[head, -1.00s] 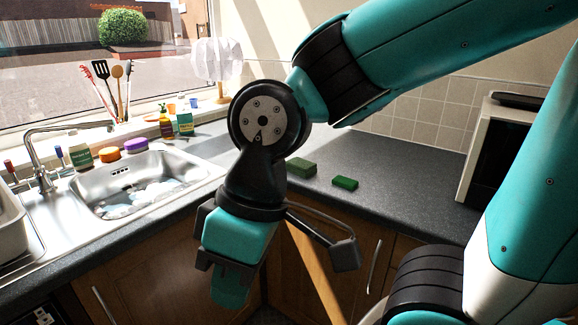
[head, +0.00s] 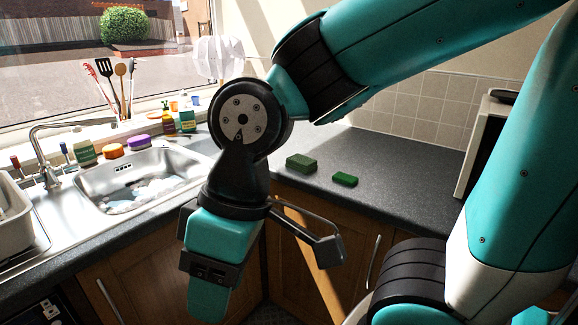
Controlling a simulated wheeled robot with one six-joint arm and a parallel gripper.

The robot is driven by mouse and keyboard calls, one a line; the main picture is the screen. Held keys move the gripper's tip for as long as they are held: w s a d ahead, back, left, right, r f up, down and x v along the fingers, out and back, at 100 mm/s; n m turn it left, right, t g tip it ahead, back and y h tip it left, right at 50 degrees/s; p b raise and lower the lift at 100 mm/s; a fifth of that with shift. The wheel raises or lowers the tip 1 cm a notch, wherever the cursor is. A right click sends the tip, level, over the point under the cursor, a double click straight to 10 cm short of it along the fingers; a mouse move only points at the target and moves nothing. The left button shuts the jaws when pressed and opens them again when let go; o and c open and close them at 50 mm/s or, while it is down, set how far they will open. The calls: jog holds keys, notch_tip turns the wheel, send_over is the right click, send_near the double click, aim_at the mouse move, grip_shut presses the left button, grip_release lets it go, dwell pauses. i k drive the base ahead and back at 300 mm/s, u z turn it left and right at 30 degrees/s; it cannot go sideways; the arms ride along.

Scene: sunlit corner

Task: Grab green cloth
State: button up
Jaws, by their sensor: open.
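No item here is plainly a cloth. Two small green pieces lie on the dark grey worktop right of the sink: a dull green block (head: 301,163) and a flatter, brighter green piece (head: 345,179). I cannot tell whether the brighter one is a folded cloth or a sponge. My gripper (head: 268,260) hangs downward in front of the counter, open, with nothing seen between its jaws. In the picture it is below and left of both green pieces and apart from them. My teal wrist partly hides the near jaw.
A steel sink (head: 140,183) with foamy water is at left, with a tap (head: 45,155) behind it. A microwave (head: 486,145) stands at right. The worktop (head: 400,165) around the green pieces is otherwise clear.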

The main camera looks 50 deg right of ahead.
aim_at(305, 165)
jog(key=u, duration=0.9)
jog(key=i, duration=1.45)
jog(key=z, duration=2.5)
jog(key=i, duration=0.5)
jog(key=z, duration=0.05)
